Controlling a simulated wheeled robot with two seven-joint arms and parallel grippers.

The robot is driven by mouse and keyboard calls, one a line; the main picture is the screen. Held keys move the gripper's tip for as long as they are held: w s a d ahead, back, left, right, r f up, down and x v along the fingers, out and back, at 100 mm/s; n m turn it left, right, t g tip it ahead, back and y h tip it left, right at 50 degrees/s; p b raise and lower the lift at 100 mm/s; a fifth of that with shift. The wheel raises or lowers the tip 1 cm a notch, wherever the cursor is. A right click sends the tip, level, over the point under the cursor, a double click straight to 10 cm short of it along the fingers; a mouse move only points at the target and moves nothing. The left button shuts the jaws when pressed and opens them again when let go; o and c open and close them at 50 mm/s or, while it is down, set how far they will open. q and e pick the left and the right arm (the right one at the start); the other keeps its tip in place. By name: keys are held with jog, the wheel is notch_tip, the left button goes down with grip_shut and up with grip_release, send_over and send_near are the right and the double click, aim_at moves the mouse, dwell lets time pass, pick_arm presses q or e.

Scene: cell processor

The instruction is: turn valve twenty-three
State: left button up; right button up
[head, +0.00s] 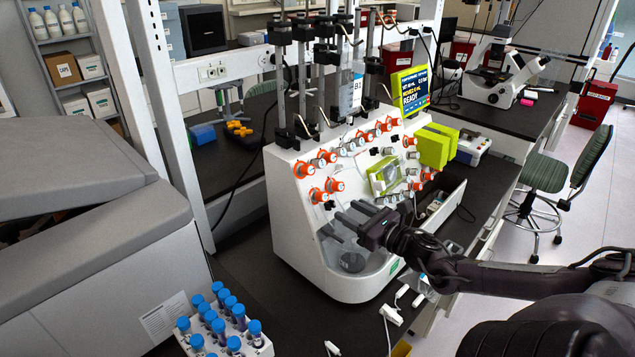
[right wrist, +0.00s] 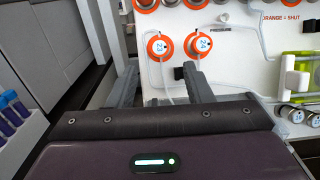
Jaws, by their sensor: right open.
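The white cell processor (head: 306,222) stands on the dark bench with rows of orange valve knobs on its sloped face. Two orange knobs sit apart from the rows at the lower left: a left one (head: 317,196) and a right one (head: 334,185). In the right wrist view the left knob (right wrist: 157,46) and the right knob (right wrist: 198,44) show blue labels; I cannot surely read which is twenty-three. My right gripper (head: 346,211) is open and empty, in front of the panel just below these knobs. Its fingers (right wrist: 158,78) are apart, pointing towards the panel. My left gripper is not in view.
Clear tubing (right wrist: 166,75) hangs by the two knobs. A yellow-green holder (head: 384,177) is on the panel to the right. A rack of blue-capped tubes (head: 222,322) stands at the front left. A large grey machine (head: 110,260) fills the left side.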

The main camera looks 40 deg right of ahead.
aim_at(326, 198)
jog(key=shift+w+b, duration=0.25)
jog(key=shift+b, duration=0.1)
jog(key=w+b, duration=0.1)
jog(key=w, duration=0.3)
jog(key=shift+w+a, duration=0.3)
jog(key=shift+w, duration=1)
jog(key=shift+c, duration=0.5)
jog(key=shift+s, duration=0.1)
jog(key=c, duration=0.9)
jog(key=shift+b, duration=0.3)
